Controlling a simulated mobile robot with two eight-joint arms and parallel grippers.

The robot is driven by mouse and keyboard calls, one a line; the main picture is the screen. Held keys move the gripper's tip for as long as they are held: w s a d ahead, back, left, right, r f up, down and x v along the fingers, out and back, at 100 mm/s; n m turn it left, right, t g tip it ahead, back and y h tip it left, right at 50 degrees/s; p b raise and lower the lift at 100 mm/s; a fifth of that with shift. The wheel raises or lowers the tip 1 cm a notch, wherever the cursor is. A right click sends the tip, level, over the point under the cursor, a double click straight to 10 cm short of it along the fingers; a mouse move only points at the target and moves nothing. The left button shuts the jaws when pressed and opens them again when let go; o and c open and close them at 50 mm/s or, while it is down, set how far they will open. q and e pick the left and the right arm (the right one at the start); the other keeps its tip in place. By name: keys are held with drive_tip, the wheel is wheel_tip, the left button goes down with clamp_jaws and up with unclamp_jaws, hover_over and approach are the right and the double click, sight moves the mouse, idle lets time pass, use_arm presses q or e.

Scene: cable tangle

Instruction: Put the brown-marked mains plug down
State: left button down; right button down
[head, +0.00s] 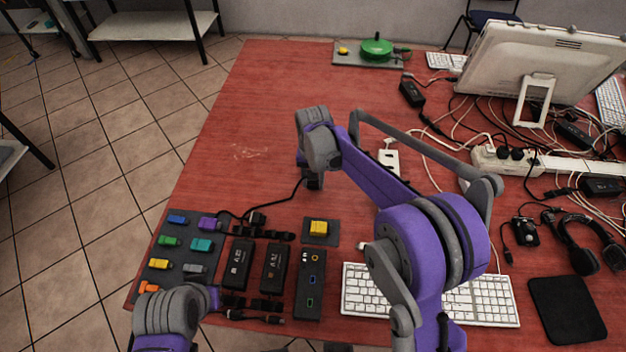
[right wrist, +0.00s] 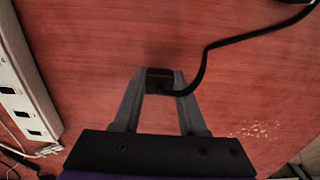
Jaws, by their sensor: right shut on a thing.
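The mains plug shows in the right wrist view as a small black block (right wrist: 159,82) with a thin brown-orange line across it. My right gripper (right wrist: 159,76) is shut on it, one finger on each side. A black cable (right wrist: 205,62) leaves the plug and curves up to the right. In the head view my right gripper (head: 314,182) is over the bare middle of the red table, and the plug is mostly hidden there. I cannot tell whether the plug touches the table. My left arm shows at the lower left of the head view, but its jaws do not show.
The red table (head: 255,110) is clear around and behind the right gripper. A white power strip (head: 560,163), cables and a monitor (head: 535,65) crowd the right. A white keyboard (head: 490,300) lies in front.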

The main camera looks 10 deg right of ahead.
sight(313, 183)
drive_tip(key=shift+c, duration=2.3)
unclamp_jaws()
drive_tip(key=shift+r, duration=0.3)
wheel_tip(313, 183, up, 12)
drive_tip(key=p, duration=0.1)
drive_tip(key=s+d+r+n+t, duration=0.15)
drive_tip(key=s+d, duration=0.45)
drive_tip(key=s, duration=0.6)
drive_tip(key=s+d+f+t, duration=0.1)
drive_tip(key=s+d+f, duration=0.1)
drive_tip(key=s, duration=0.6)
drive_tip(key=s+d+f+n+t, duration=0.1)
drive_tip(key=s+d+f+t, duration=0.1)
drive_tip(key=s+f, duration=0.3)
drive_tip(key=s, duration=0.3)
drive_tip(key=shift+s+d+f, duration=0.3)
drive_tip(key=shift+s+d, duration=0.05)
drive_tip(key=shift+s, duration=0.05)
drive_tip(key=shift+r+t, duration=0.1)
drive_tip(key=shift+t, duration=0.15)
